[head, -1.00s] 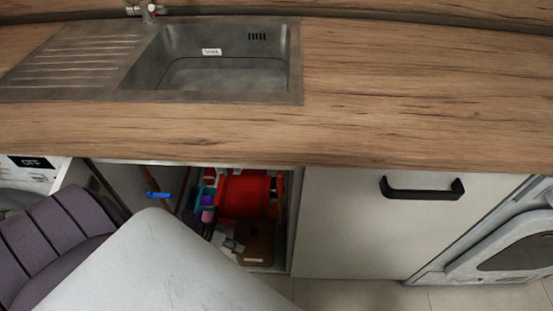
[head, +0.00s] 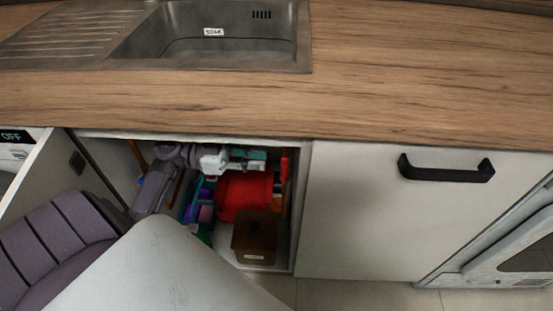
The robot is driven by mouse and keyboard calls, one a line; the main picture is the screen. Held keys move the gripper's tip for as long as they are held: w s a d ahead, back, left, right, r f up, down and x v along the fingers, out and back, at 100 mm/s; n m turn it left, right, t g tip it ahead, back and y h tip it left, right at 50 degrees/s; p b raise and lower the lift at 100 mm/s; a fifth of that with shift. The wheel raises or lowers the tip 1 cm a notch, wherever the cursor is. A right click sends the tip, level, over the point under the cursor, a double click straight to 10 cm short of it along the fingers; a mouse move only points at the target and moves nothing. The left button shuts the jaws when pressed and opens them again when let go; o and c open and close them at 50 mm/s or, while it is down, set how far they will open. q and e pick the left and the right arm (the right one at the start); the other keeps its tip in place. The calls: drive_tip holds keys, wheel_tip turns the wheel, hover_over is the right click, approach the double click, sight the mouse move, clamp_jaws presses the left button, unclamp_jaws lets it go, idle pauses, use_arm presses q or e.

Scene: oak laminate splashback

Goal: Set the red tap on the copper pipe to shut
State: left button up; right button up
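A narrow upright red-orange piece (head: 284,168) shows at the right inside the open sink cupboard. It may be the red tap, but it is too small to tell, and its handle's setting cannot be read. Copper-coloured pipe (head: 137,153) shows at the cupboard's upper left, partly hidden by my arm. My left gripper (head: 258,160) is inside the cupboard, high under the counter, pointing right. Its tips are a little left of the red-orange piece, with no clear contact. Its fingers are too small and dark to tell open from shut. My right gripper is out of view.
A red container (head: 243,192), a brown box (head: 255,238) and purple and teal items (head: 204,205) crowd the cupboard below my gripper. The cupboard door (head: 52,168) stands open at left. A closed door with a black handle (head: 445,172) is at right.

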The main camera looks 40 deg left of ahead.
sight(285, 169)
use_arm(q)
drive_tip(key=x, duration=0.5)
clamp_jaws()
